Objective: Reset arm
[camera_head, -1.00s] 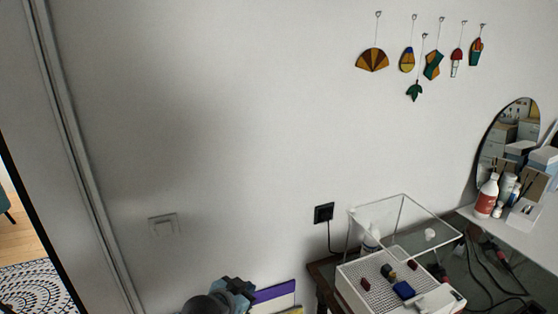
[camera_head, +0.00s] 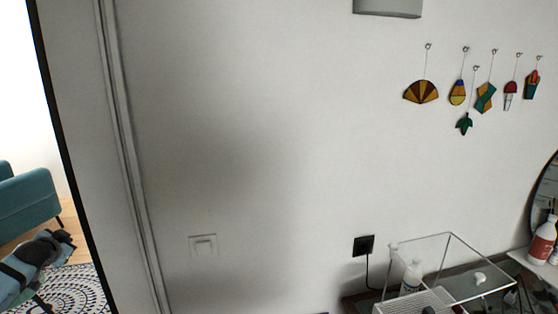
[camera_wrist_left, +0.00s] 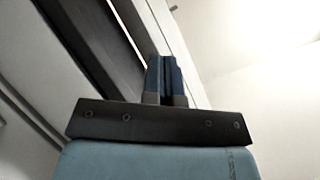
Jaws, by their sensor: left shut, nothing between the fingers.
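My left arm and gripper (camera_head: 66,240) show at the lower left edge of the head view, blue-grey with black parts, in front of the doorway opening. In the left wrist view, the two dark blue fingers (camera_wrist_left: 165,72) are together, with nothing between them. They point up toward a pale ceiling and wall, beside dark and light frame strips. My right gripper is in neither view.
A teal armchair (camera_head: 28,194) and a patterned rug (camera_head: 75,289) lie beyond the door frame (camera_head: 122,150). A clear-walled box (camera_head: 448,262) stands at lower right, near a bottle (camera_head: 541,242). Stained-glass ornaments (camera_head: 421,92) hang on the broad wall.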

